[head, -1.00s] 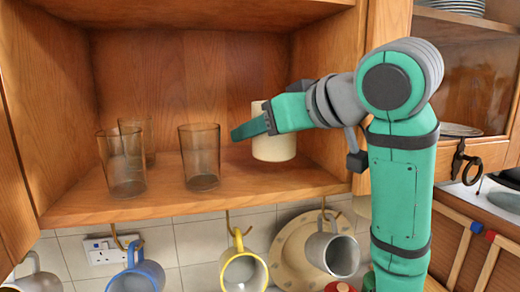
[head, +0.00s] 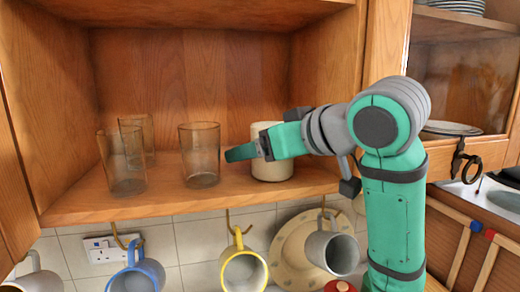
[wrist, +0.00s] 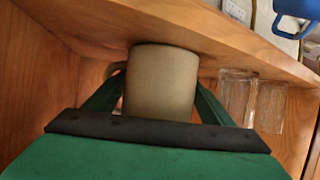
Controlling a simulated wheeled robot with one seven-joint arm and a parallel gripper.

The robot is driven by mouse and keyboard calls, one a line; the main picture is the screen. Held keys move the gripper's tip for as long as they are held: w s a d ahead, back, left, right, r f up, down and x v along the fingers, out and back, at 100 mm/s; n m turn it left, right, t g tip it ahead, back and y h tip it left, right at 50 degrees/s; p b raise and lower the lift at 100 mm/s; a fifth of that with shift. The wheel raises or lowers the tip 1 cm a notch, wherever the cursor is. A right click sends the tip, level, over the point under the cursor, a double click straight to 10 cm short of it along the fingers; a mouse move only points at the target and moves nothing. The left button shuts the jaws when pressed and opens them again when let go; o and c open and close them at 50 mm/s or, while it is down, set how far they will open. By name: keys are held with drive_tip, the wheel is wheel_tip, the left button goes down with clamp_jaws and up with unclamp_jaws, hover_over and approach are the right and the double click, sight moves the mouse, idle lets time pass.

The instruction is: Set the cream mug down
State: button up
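The cream mug (head: 271,163) is upright at the right of the open cupboard shelf (head: 245,197). Its base appears to be at the shelf board, though I cannot make out the exact contact. My gripper (head: 246,152) reaches in from the right, with its near finger in front of the mug. In the wrist view the mug (wrist: 161,85) stands between the two green fingers, which lie close against its sides. The gripper looks shut on it. The mug's handle shows partly at the left in the wrist view.
Several clear glasses stand on the shelf; the nearest (head: 200,156) is just left of my fingertip. Another glass (head: 122,163) is further left. Mugs hang on hooks below, including a yellow-rimmed one (head: 243,268) and a blue one (head: 135,276). The cupboard's right wall (head: 325,95) is close.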

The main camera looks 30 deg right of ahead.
drive_tip(key=shift+r, duration=0.15)
drive_tip(key=shift+s+r, duration=0.2)
drive_tip(key=shift+s, duration=0.15)
drive_tip(key=v, duration=1.1)
drive_tip(key=shift+s, duration=0.2)
drive_tip(key=shift+w+f, duration=0.1)
